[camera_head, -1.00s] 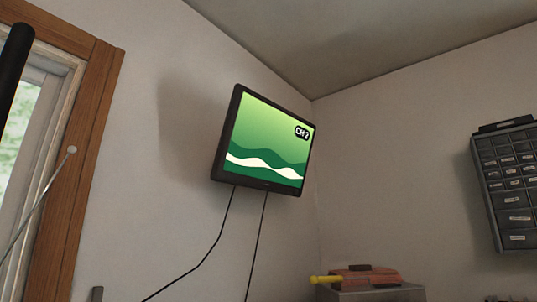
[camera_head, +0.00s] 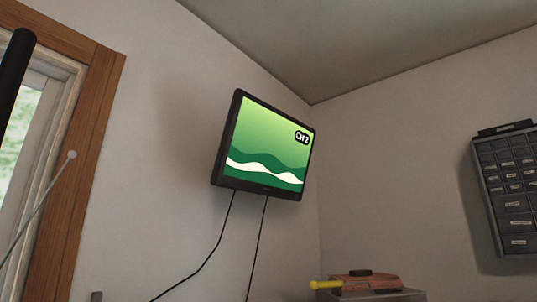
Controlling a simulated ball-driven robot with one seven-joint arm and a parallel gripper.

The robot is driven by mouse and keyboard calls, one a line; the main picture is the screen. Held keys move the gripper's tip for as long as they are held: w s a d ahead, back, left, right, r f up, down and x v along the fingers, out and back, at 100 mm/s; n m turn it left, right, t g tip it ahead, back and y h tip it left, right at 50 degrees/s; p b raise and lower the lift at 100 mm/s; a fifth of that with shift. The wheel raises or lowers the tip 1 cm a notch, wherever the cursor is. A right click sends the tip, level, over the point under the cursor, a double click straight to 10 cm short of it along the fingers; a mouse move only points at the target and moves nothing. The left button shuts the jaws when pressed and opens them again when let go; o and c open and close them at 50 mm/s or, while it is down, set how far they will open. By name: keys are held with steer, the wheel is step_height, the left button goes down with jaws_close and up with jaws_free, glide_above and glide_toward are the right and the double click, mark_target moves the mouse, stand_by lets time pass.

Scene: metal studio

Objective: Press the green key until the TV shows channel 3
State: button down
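The TV (camera_head: 263,144) hangs high on the wall near the room's corner, tilted a little in the picture. Its screen is on, with a green picture of wavy hills and a white band. A label at its upper right reads "CH 2". The green key and whatever carries it are not in view. My gripper is not in view either, so I cannot see what it holds or touches.
Two black cables (camera_head: 255,250) hang from the TV. A wood-framed window (camera_head: 75,150) is at the left. A cabinet of small drawers (camera_head: 513,195) is on the right wall. A reddish tool with a yellow handle (camera_head: 362,283) lies on a box at the bottom.

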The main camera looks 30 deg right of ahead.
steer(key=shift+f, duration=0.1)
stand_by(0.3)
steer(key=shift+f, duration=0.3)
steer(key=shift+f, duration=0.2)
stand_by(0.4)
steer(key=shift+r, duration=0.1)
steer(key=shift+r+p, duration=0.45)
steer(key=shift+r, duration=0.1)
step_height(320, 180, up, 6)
steer(key=p, duration=0.5)
stand_by(0.3)
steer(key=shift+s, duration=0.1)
stand_by(1.0)
